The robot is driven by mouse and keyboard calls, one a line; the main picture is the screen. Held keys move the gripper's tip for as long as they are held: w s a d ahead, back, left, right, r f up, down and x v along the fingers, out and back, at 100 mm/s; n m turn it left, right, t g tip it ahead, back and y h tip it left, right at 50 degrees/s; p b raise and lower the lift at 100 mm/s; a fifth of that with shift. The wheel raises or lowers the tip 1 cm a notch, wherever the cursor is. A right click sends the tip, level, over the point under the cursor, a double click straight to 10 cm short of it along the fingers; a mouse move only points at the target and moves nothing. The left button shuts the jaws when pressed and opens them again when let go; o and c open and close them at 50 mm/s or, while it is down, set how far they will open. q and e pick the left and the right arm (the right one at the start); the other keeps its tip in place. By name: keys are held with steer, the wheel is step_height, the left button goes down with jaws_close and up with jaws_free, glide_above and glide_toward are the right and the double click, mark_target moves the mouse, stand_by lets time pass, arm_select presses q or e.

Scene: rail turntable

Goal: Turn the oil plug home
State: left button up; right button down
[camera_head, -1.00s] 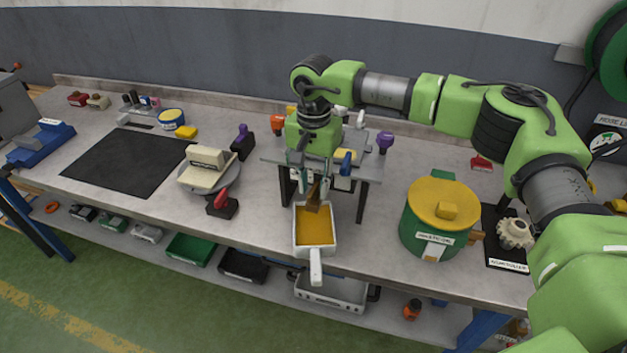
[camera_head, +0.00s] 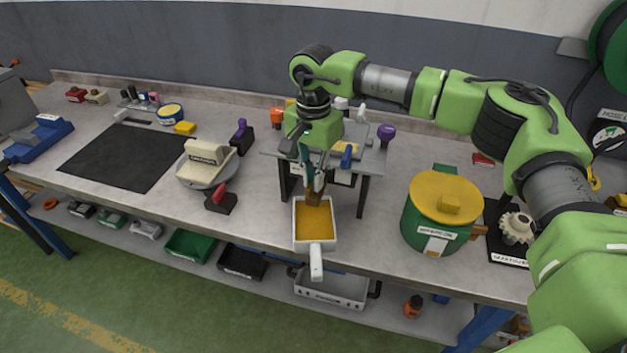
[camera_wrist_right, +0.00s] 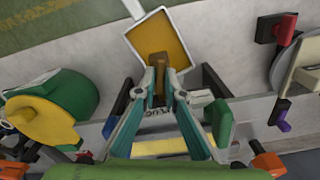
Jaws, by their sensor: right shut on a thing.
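My right gripper (camera_head: 314,190) reaches down at the front edge of the small raised stand (camera_head: 369,166). Its fingers are closed on a brown piece (camera_wrist_right: 158,66), which looks like the oil plug. The plug's far end and its seat are hidden, so I cannot tell how deep it sits. Just below and in front is a white, long-handled pan (camera_head: 316,262) with amber oil (camera_head: 314,222) in it. In the wrist view the plug overlaps the near part of the oil pan (camera_wrist_right: 131,38). My left gripper is not in view.
A green pot with a yellow lid (camera_head: 443,198) stands to the right. A scale-like cream device (camera_head: 206,164) and a red-handled block (camera_head: 220,200) stand to the left. A purple-knobbed tool (camera_head: 386,134) is close behind the stand. The black mat (camera_head: 130,158) is bare.

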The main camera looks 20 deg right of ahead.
steer(key=m+b, duration=0.2)
steer(key=m, duration=0.1)
steer(key=shift+f+m, duration=0.1)
steer(key=shift+m, duration=0.3)
steer(key=m+b, duration=0.2)
steer(key=m, duration=0.2)
steer(key=shift+m+b, duration=0.3)
steer(key=m+b, duration=0.1)
steer(key=m, duration=0.2)
steer(key=shift+r+m+b, duration=0.25)
steer(key=shift+m+b, duration=0.15)
steer(key=shift+m, duration=0.9)
steer(key=shift+w+m, duration=0.1)
steer(key=shift+m, duration=0.2)
steer(key=c, duration=2.2)
jaws_free()
steer(key=shift+o, duration=0.3)
steer(key=shift+r, duration=0.1)
